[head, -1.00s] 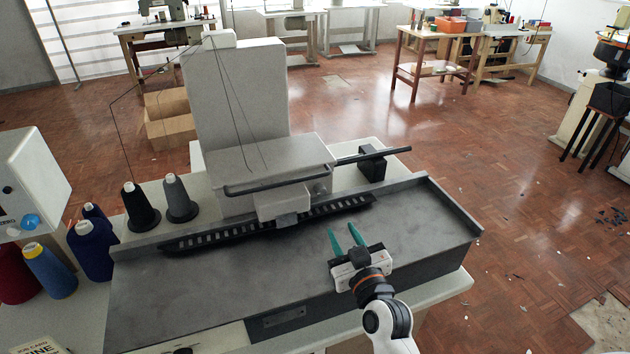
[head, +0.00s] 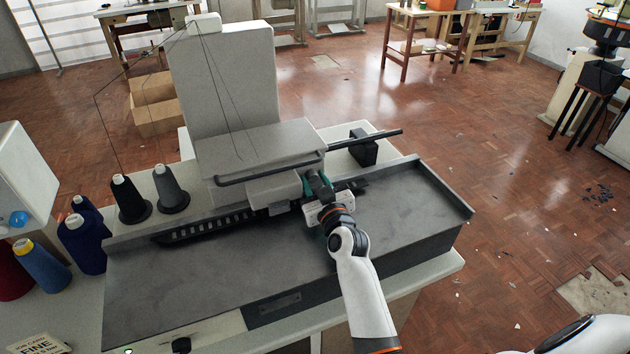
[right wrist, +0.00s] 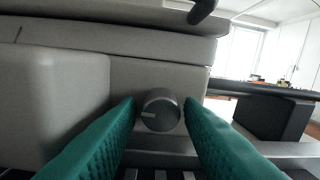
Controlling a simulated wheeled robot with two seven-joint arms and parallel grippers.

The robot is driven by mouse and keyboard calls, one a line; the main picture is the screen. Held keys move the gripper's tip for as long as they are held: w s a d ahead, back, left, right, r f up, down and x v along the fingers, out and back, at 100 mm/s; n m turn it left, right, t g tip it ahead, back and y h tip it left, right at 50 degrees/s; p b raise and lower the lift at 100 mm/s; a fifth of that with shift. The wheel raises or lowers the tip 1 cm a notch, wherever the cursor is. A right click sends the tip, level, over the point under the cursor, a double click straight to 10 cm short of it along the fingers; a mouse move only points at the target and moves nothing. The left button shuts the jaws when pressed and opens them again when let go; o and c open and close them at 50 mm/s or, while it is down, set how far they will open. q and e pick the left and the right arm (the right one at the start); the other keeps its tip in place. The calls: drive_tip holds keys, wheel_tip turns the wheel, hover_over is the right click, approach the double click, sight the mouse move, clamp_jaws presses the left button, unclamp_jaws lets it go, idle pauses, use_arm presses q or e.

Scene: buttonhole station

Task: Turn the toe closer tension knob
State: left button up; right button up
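The tension knob (right wrist: 160,110) is a small dark grey round knob with a pale line on its face, on the machine head's light grey front in the right wrist view. The line points left, nearly level. My right gripper (right wrist: 161,108) is open, its green fingers on either side of the knob with narrow gaps. In the head view, my right gripper (head: 317,184) is at the right end of the machine head (head: 262,148) and hides the knob. My left gripper is not in view.
The dark bed (head: 200,285) lies in front of the machine head. A black bar (head: 370,139) sticks out to the right. Thread cones (head: 128,200) stand at the left. A black knob (head: 181,345) sits on the front panel, and a blue knob (head: 18,219) on the left box.

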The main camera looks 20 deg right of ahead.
drive_tip(key=shift+w, duration=0.15)
drive_tip(key=c, duration=0.7)
drive_tip(key=shift+r+m, duration=0.1)
drive_tip(key=shift+m, duration=0.3)
drive_tip(key=shift+m+p, duration=0.85)
drive_tip(key=shift+m, duration=0.05)
drive_tip(key=m+p, duration=0.1)
drive_tip(key=m, duration=0.2)
drive_tip(key=shift+m+p, duration=0.3)
drive_tip(key=m+p, duration=0.1)
drive_tip(key=m, duration=0.4)
drive_tip(key=shift+p, duration=0.3)
drive_tip(key=m, duration=0.5)
drive_tip(key=shift+y+p, duration=0.3)
drive_tip(key=shift+p, duration=0.1)
